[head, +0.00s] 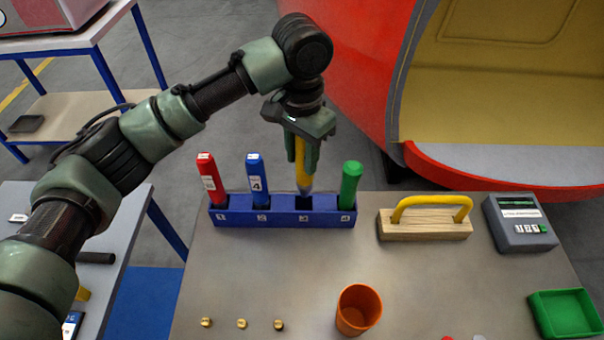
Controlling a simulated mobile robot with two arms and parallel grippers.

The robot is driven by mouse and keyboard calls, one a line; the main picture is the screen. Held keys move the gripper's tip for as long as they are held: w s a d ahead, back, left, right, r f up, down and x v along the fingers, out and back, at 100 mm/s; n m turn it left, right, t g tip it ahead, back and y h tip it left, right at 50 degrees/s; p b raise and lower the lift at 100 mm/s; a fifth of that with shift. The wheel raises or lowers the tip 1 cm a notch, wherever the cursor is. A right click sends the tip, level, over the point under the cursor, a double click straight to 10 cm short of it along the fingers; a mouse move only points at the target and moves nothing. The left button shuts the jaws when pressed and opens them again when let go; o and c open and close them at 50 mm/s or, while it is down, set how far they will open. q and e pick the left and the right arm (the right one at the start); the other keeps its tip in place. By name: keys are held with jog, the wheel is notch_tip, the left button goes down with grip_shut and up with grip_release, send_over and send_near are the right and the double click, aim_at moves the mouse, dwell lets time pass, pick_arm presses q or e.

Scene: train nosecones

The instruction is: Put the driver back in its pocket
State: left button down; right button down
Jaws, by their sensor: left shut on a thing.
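My left gripper (305,150) is shut on a yellow driver (303,178). It holds the driver roughly upright over the third pocket of the blue rack (283,219). The driver's lower end is at the rack's top; I cannot tell how far it reaches into the pocket. A red driver (211,178) stands in pocket 1, a blue driver (257,179) in pocket 2 and a green driver (350,182) in pocket 4. My right gripper is not in view.
A wooden block with a yellow handle (424,222) and a grey device (519,224) stand right of the rack. An orange cup (358,309), small brass pieces (242,323) and a green tray (565,315) are nearer. The middle of the table is clear. A red nosecone (350,50) rises behind.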

aim_at(302, 182)
pick_arm(q)
notch_tip(302, 182, down, 2)
jog(key=shift+s+f, duration=0.1)
jog(key=shift+f, duration=0.15)
jog(key=shift+f+p, duration=0.55)
jog(key=shift+f, duration=1.5)
jog(key=c, duration=1)
grip_release()
notch_tip(302, 182, up, 11)
jog(key=b, duration=0.2)
jog(key=shift+f+b, duration=0.1)
jog(key=shift+b, duration=0.3)
jog(key=shift+r, duration=0.7)
